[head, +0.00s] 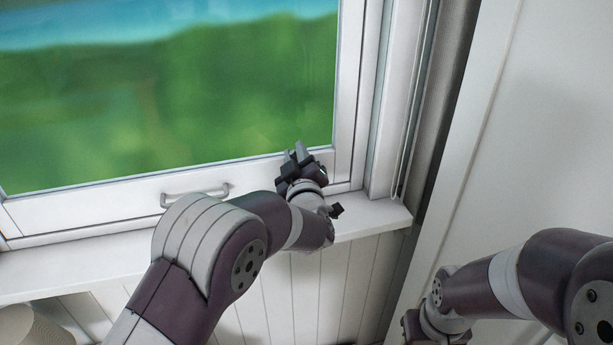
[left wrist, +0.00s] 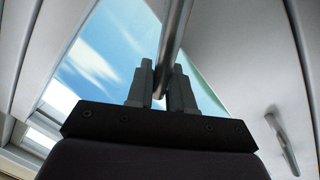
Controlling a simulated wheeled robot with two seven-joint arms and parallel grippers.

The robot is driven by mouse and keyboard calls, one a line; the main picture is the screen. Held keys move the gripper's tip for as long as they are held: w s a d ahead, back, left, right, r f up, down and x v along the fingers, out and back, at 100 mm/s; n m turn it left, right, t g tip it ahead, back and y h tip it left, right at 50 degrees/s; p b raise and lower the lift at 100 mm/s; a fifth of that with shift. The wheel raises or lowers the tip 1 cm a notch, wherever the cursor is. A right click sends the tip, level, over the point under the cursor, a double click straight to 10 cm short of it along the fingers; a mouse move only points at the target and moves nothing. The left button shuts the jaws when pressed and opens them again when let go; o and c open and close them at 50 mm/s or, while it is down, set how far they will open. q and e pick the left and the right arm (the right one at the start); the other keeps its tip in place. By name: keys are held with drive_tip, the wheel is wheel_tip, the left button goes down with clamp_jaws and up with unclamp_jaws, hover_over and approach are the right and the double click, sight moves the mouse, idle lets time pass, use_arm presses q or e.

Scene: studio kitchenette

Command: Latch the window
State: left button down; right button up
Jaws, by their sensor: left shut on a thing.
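The window (head: 100,212) has a white sash with a curved pull handle (head: 195,193) on its bottom rail. That handle also shows at the right of the left wrist view (left wrist: 284,138). My left gripper (head: 298,152) is at the lower right corner of the sash, right of the pull handle. In the left wrist view its dark fingers (left wrist: 162,88) are shut around a round metal bar (left wrist: 178,30), which looks like the latch lever. In the head view the gripper hides this bar.
The white window sill (head: 372,217) runs below the sash, under my left wrist. The window frame's right side post (head: 385,110) stands close to the left gripper. A pale wall panel (head: 540,110) is at the right. A beige rounded object (head: 25,328) is at lower left.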

sight(278, 175)
use_arm(q)
drive_tip(key=a+f+n+b, duration=0.1)
drive_tip(key=f+n+b, duration=0.1)
drive_tip(key=b, duration=0.4)
drive_tip(key=a+f+n+y+b, duration=0.1)
drive_tip(key=f+n+b, duration=0.2)
drive_tip(key=n+b, duration=0.2)
drive_tip(key=s+a+f+n+y+b, duration=0.1)
drive_tip(key=f+n+b, duration=0.1)
drive_tip(key=b, duration=0.7)
drive_tip(key=shift+a+f+n, duration=0.25)
drive_tip(key=shift+f+n, duration=0.1)
drive_tip(key=shift+n, duration=0.55)
drive_tip(key=shift+f+n+b, duration=0.15)
drive_tip(key=shift+n+b, duration=0.45)
drive_tip(key=shift+b, duration=0.15)
drive_tip(key=c, duration=1.2)
unclamp_jaws()
drive_tip(key=shift+s, duration=0.1)
drive_tip(key=shift+o, duration=0.2)
drive_tip(key=shift+s, duration=0.1)
drive_tip(key=v, duration=1.2)
drive_tip(key=shift+s+d, duration=0.2)
drive_tip(key=shift+s, duration=0.05)
